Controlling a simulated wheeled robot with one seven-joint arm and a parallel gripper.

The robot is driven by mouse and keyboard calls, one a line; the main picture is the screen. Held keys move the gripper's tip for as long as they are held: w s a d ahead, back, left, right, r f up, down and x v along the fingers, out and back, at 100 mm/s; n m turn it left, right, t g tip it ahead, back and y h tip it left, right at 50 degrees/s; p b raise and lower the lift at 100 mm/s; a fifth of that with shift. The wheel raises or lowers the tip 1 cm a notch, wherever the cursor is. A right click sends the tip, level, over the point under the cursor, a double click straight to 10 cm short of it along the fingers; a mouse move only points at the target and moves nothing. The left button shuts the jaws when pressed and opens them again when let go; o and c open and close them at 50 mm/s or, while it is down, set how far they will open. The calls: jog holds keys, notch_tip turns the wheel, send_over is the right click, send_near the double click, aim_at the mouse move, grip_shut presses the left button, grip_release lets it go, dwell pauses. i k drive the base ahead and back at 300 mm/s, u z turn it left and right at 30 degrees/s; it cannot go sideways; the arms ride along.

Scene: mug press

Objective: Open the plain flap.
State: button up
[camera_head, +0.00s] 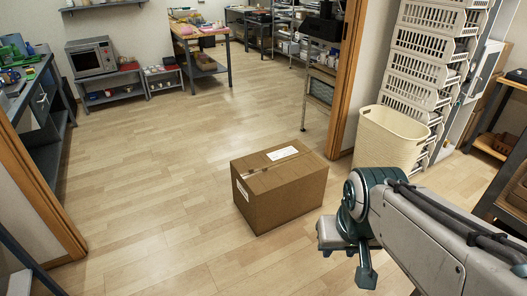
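A closed brown cardboard box (280,204) stands on the wooden floor in the middle of the head view. Its top is flat, with a seam and tape across it. A white label (283,153) lies on the far part of the top. The nearer part, the plain flap (283,177), has no label and lies down flat. My gripper (366,273) is at the lower right, to the right of and nearer than the box, apart from it in the picture. Its fingers are not clear enough to tell open from shut. I see nothing held.
A cream basket (390,138) stands behind and right of the box, beside stacked white crates (428,62). A door frame post (345,85) rises behind the box. A workbench (36,105) is at the left. The floor left of the box is clear.

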aim_at(265, 180)
jog(key=u, duration=0.45)
jog(key=i, duration=2.65)
jog(key=z, duration=0.7)
